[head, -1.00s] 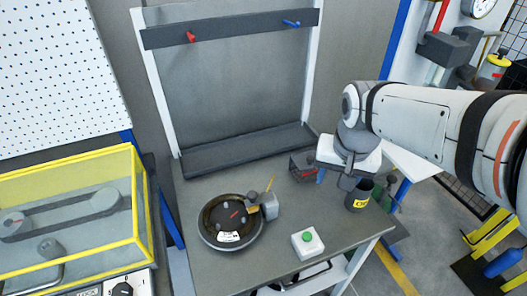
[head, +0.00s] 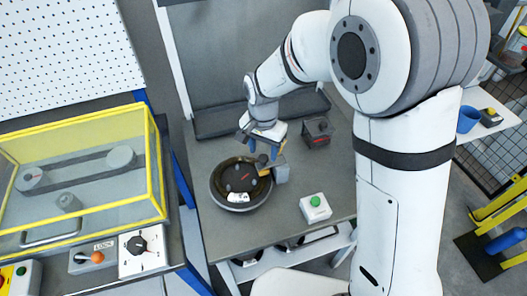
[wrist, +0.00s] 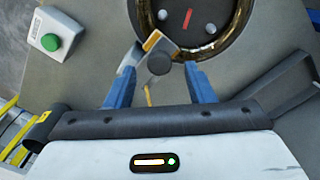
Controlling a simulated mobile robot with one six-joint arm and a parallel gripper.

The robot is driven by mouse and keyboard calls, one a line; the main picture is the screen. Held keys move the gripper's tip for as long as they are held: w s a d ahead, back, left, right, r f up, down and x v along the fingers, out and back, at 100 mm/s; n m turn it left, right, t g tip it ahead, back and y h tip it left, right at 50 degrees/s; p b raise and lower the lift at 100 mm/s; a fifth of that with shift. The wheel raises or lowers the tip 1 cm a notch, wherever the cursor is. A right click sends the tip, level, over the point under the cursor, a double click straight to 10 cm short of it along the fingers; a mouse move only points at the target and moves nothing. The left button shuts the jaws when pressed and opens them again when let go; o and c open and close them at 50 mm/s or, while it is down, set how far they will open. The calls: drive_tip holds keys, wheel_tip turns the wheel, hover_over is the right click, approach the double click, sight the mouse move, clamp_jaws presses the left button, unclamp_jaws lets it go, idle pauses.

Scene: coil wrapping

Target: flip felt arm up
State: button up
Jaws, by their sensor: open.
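The felt arm, a small yellow-orange piece (head: 267,171), sits at the right rim of the round coil holder (head: 225,202), beside a grey block (head: 282,173). In the wrist view the orange-and-white piece (wrist: 152,40) lies near the golden coil rim (wrist: 237,30), with a dark round knob (wrist: 159,63) close to it. My gripper (head: 260,150) is over the right rear of the coil. Its blue fingers are open; in the wrist view (wrist: 161,72) they stand either side of the knob. Contact cannot be told. In the head view the gripper partly hides this spot.
A white box with a green button (head: 315,208) stands on the bench to the right. A dark box (head: 318,132) stands behind it, and a grey rack (head: 205,50) at the back. A yellow-framed clear guard (head: 160,150) is at left.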

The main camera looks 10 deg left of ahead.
drive_tip(key=shift+f, duration=1.15)
clamp_jaws()
